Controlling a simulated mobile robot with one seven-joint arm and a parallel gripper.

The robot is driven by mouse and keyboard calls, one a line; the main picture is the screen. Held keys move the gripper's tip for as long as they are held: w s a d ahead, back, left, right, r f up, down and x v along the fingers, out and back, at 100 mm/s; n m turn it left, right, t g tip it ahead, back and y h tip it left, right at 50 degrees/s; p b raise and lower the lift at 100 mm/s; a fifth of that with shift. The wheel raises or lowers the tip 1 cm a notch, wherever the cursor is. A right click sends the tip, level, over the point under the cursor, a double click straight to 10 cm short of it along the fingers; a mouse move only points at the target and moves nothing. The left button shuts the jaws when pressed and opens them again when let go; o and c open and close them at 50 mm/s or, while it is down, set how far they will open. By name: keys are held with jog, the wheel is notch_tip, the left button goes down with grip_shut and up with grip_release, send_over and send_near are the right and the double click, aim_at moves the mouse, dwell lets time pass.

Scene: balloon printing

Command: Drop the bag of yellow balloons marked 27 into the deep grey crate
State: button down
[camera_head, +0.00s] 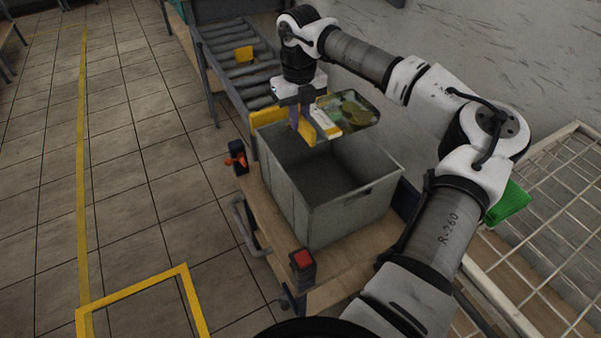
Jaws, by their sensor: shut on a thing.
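The deep grey crate (345,207) stands open on a wooden-topped cart, and the part of its inside that shows looks empty. My gripper (316,132) points down above the crate's far part. It is shut on a clear bag (357,108) with yellow and greenish contents and a pale edge or label near the fingers. The bag reaches out to the right of the fingers, over the crate's far rim. Its marking is too small to read, and the fingers hide part of it. I cannot tell how high it is above the rim.
A roller conveyor (240,75) with a small yellow item (244,53) is behind the crate. A red button box (303,264) stands at the cart's near corner. A white wire rack (545,240) and a green object (510,203) are at right. The tiled floor at left is clear.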

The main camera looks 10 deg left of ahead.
notch_tip(320, 180, down, 7)
jog(key=a+b, duration=0.1)
jog(key=b, duration=0.2)
jog(key=shift+w+a, duration=0.2)
jog(key=shift+w, duration=0.05)
jog(key=shift+r, duration=0.1)
jog(key=c, duration=1.4)
grip_release()
jog(key=shift+o, duration=0.2)
notch_tip(320, 180, up, 14)
jog(key=b, duration=0.1)
jog(key=shift+b, duration=0.4)
jog(key=shift+a, duration=0.1)
